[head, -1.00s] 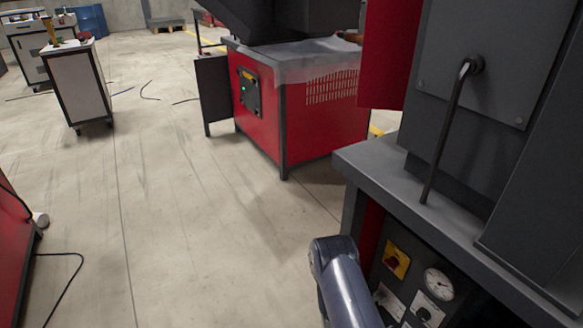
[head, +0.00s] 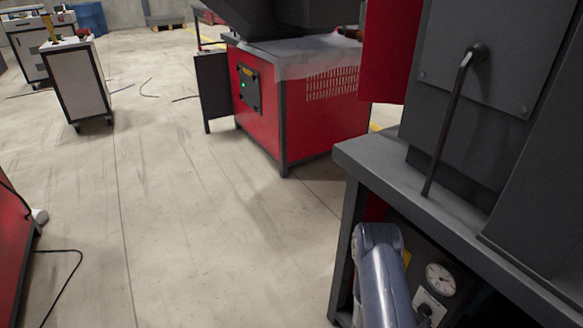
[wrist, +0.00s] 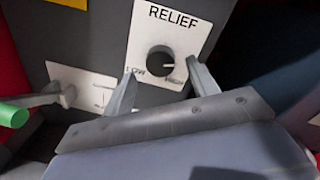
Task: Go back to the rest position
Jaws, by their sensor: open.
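My gripper (wrist: 162,80) is open in the wrist view, with its two pale fingers apart and nothing between them. The fingers point at a white plate marked RELIEF (wrist: 180,22). A dark round knob (wrist: 160,60) on that plate shows between and just beyond the fingertips. I cannot tell whether the fingers touch the panel. In the head view my arm reaches down at the lower right, and my gripper is out of sight there.
A lever with a green grip (wrist: 14,115) sticks out left of my gripper. The grey machine bench (head: 395,175) stands close on the right, with a pressure gauge (head: 440,279) below its top. A red cabinet (head: 310,115) stands farther back. Open floor (head: 200,220) lies left.

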